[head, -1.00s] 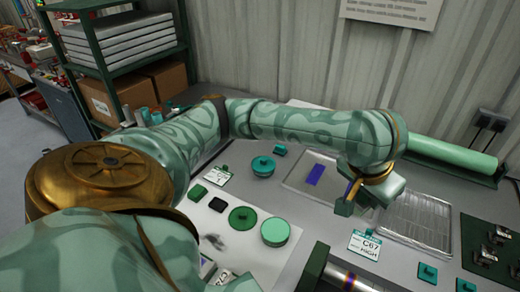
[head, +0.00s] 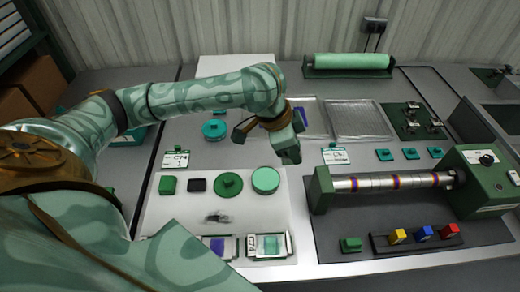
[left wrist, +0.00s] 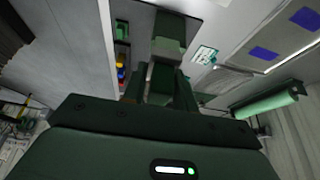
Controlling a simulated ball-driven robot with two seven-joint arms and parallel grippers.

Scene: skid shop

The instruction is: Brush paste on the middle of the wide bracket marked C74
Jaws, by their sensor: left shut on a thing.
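My left gripper (head: 284,140) is over the middle of the bench, shut on a green block-ended thing. Its end (left wrist: 168,48) shows between the fingers in the left wrist view. I cannot tell whether it is a brush. A tag (head: 176,160) at the left seems to read C74. Two bracket-like plates lie at the front edge of the white mat (head: 180,212): a left plate (head: 217,246) with a purple patch and a right plate (head: 289,246) with a green patch. My right gripper is out of view.
Green round lids (head: 228,184) and small blocks sit on the mat. A banded shaft machine (head: 395,182) stands at the right, with coloured blocks (head: 424,233) before it. Behind are a clear tray (head: 357,120) and a green roll (head: 350,64). Another tag (head: 336,156) stands right of the gripper.

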